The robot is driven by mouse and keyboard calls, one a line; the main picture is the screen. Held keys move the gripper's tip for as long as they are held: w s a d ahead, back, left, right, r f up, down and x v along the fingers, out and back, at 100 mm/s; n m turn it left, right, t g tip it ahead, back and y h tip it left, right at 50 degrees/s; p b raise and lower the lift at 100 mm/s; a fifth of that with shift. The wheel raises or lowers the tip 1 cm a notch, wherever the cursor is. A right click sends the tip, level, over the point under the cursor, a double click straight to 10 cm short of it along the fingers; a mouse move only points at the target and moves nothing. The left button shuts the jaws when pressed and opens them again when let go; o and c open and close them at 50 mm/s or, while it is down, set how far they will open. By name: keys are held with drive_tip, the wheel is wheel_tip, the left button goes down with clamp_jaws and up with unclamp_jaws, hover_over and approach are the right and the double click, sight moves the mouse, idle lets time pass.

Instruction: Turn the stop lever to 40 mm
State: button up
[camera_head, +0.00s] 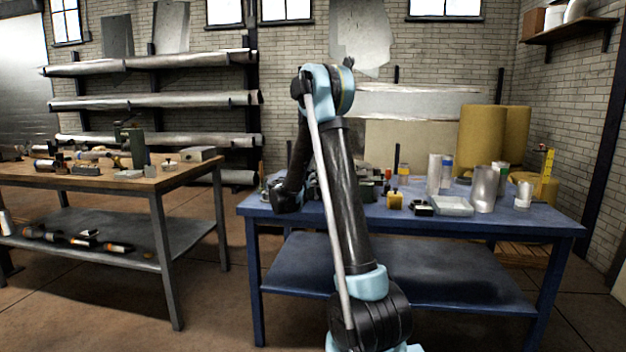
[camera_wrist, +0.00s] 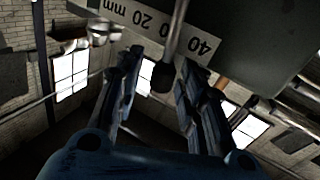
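In the wrist view the stop lever (camera_wrist: 173,45) is a thin metal rod with a dark rounded knob (camera_wrist: 162,78) at its end. It crosses a white scale plate (camera_wrist: 147,21) marked in mm, between the 20 and 40 marks; it partly hides a figure there. My gripper (camera_wrist: 160,60) is open, one finger on each side of the lever's knob end, with gaps showing on both sides. In the head view my gripper (camera_head: 287,198) is a dark shape at the left of the blue bench; its fingers and the lever cannot be made out.
The plate sits on a dark green-grey body (camera_wrist: 255,35). A wooden bench (camera_head: 150,183) with tools stands left, across a floor gap.

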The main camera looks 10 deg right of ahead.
drive_tip(key=v, duration=1.2)
drive_tip(key=shift+w+f, duration=0.1)
drive_tip(key=shift+f, duration=0.05)
drive_tip(key=shift+c, duration=0.5)
